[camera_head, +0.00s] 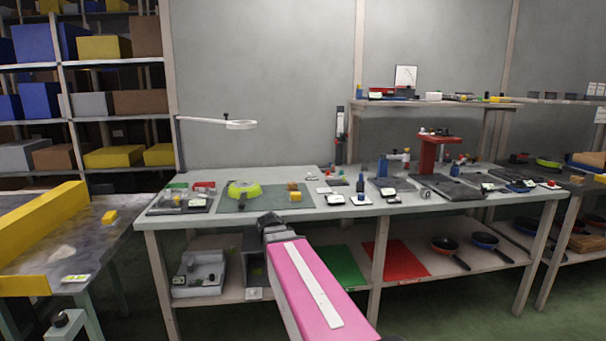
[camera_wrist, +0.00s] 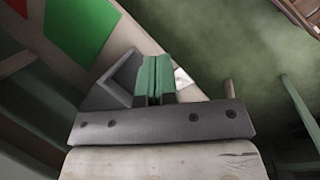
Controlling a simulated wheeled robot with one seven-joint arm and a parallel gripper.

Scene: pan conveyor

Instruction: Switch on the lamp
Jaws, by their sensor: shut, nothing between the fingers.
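A small dark knob sits on top where the arm meets the head. I cannot tell whether it is lit. My gripper (camera_head: 268,219) is at the front edge of the workbench, below the lamp and slightly to its right, well apart from it. In the wrist view, the green fingers of my gripper (camera_wrist: 154,78) are shut together with nothing between them. The lamp does not show in the wrist view.
The workbench (camera_head: 385,208) holds a green-yellow round item (camera_head: 243,190), small parts and a red stand (camera_head: 430,155). Its lower shelf bears a green sheet (camera_head: 341,266), a red sheet (camera_head: 398,262) and pans (camera_head: 444,244). Air around the lamp looks clear.

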